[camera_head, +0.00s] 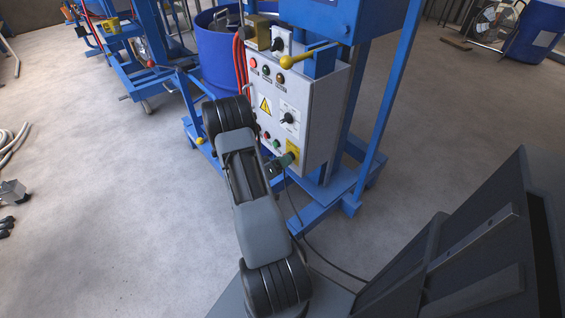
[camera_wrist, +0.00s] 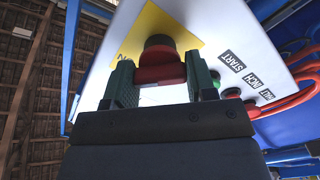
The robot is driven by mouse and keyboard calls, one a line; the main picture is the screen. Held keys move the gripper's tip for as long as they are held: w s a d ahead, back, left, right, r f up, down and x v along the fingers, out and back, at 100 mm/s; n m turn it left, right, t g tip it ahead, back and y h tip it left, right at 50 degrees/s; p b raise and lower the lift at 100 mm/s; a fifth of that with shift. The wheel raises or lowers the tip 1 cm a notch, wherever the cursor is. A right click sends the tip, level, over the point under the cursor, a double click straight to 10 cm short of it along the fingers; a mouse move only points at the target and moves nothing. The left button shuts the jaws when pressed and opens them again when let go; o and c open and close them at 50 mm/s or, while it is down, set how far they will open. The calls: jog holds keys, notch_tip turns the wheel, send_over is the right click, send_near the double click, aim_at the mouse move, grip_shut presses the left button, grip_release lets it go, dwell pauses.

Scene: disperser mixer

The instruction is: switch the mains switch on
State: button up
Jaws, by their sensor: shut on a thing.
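The mains switch shows in the wrist view as a red knob (camera_wrist: 162,70) with a dark round base on a yellow plate (camera_wrist: 150,24). In the head view its yellow plate (camera_head: 293,148) is low on the front of the grey control box (camera_head: 318,108). My gripper (camera_wrist: 161,80) has one green finger on each side of the red knob and is shut on it. In the head view my gripper (camera_head: 283,161) reaches the plate from the left and hides the knob. The turn position of the knob is hard to tell.
A black rotary knob (camera_head: 288,118) and a warning triangle (camera_head: 265,105) sit above the switch. Push buttons beside it carry START and INCH labels (camera_wrist: 238,70). A yellow-balled lever (camera_head: 286,62) juts out above. Red hoses (camera_head: 240,65) hang at the box's left. Open floor lies left.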

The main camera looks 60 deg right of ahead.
jog(key=shift+m, duration=0.3)
dwell(0.4)
jog(key=o, duration=0.9)
jog(key=shift+o, duration=0.2)
jog(key=p+v, duration=0.1)
jog(key=v, duration=1.3)
jog(key=shift+p, duration=0.3)
jog(key=shift+d, duration=0.1)
